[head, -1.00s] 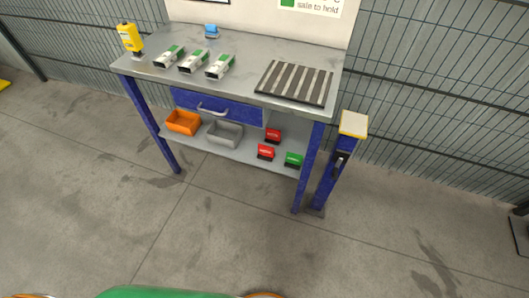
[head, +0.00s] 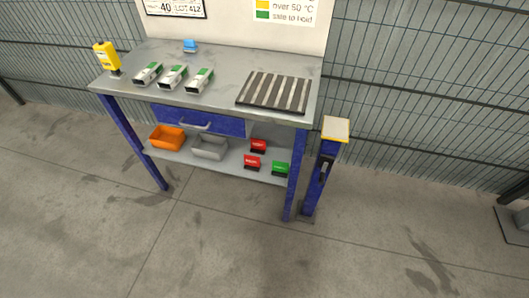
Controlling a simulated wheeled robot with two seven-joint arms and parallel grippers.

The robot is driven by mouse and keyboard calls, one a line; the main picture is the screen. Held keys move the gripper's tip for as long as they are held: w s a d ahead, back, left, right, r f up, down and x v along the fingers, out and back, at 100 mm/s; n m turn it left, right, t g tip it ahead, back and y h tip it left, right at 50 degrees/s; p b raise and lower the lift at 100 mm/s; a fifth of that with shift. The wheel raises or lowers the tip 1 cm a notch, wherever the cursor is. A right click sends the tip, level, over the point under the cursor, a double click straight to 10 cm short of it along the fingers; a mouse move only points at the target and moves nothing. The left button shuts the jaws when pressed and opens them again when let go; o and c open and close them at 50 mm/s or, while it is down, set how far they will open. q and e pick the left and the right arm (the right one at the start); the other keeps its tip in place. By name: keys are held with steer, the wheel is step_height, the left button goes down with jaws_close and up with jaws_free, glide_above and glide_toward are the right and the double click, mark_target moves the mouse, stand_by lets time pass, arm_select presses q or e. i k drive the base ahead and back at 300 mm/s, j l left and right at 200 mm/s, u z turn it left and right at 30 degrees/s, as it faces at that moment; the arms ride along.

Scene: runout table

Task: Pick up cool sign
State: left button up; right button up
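A small green sign-like block (head: 280,168) with a dark base sits at the right end of the table's lower shelf; its lettering is too small to read, so I cannot confirm that it is the cool sign. Two similar red blocks stand beside it, one farther back (head: 258,146) and one to its left (head: 252,162). Neither of my grippers is in view.
The blue-legged table (head: 225,62) holds three white-and-green parts (head: 172,77), a striped rack (head: 273,92), a yellow device (head: 106,56) and a blue item (head: 190,45). Orange (head: 167,138) and grey (head: 209,147) bins share the shelf. A post (head: 335,130) stands right. The front floor is clear.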

mark_target(279, 169)
steer(key=i+l+u, duration=0.15)
steer(key=i+l, duration=1.05)
steer(key=i, duration=0.1)
